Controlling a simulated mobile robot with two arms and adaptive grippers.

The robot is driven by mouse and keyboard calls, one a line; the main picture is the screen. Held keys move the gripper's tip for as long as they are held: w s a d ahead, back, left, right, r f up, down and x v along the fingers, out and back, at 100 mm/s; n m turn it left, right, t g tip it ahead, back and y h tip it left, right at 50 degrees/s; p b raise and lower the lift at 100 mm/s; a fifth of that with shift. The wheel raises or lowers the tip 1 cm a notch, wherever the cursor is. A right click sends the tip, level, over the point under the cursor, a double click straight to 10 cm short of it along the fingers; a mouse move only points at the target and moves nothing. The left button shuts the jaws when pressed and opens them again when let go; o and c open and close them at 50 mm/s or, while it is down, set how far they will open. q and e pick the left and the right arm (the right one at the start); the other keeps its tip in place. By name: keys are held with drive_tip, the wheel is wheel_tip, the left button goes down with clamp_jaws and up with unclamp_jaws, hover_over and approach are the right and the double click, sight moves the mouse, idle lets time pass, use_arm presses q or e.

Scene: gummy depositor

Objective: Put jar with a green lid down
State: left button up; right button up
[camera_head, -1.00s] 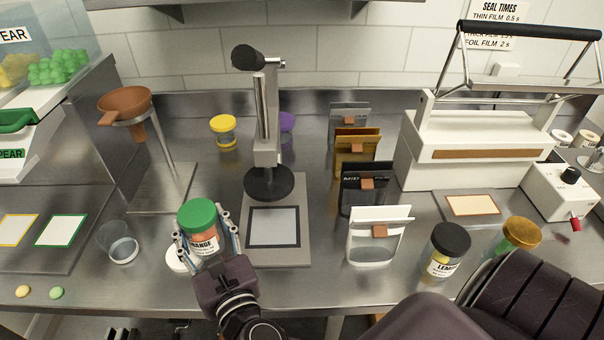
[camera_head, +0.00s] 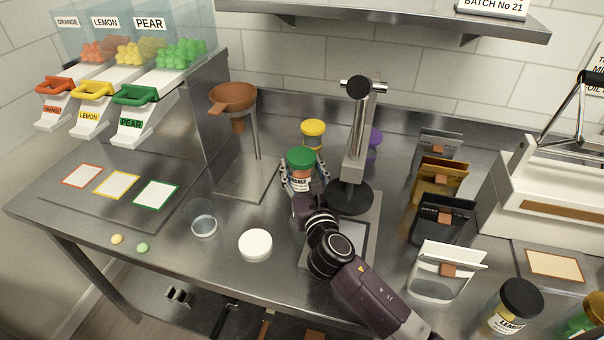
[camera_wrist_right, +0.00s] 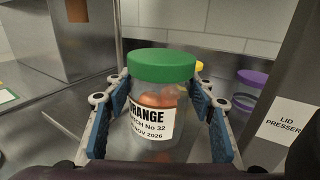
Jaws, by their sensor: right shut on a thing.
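The jar with a green lid (camera_head: 300,162) is clear, with an ORANGE label and orange contents. My right gripper (camera_head: 304,180) is shut on it, one finger on each side, between the funnel stand and the lid presser. In the right wrist view the jar (camera_wrist_right: 160,105) is upright between the blue finger pads of my right gripper (camera_wrist_right: 160,118). I cannot tell whether its base touches the counter. My left gripper is not in view.
A yellow-lidded jar (camera_head: 313,134) and a purple-lidded jar (camera_head: 375,138) stand behind. The lid presser (camera_head: 357,140) is close on the right, the funnel (camera_head: 233,97) on the left. A white lid (camera_head: 255,245) and an empty cup (camera_head: 203,226) lie in front.

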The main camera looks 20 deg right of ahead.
drive_tip(key=shift+w+d+f, duration=0.1)
drive_tip(key=shift+w+f, duration=0.05)
drive_tip(key=shift+f, duration=0.05)
drive_tip(key=shift+f+b, duration=0.5)
drive_tip(key=shift+f, duration=1.05)
drive_tip(key=o, duration=1.7)
drive_tip(key=shift+f, duration=0.1)
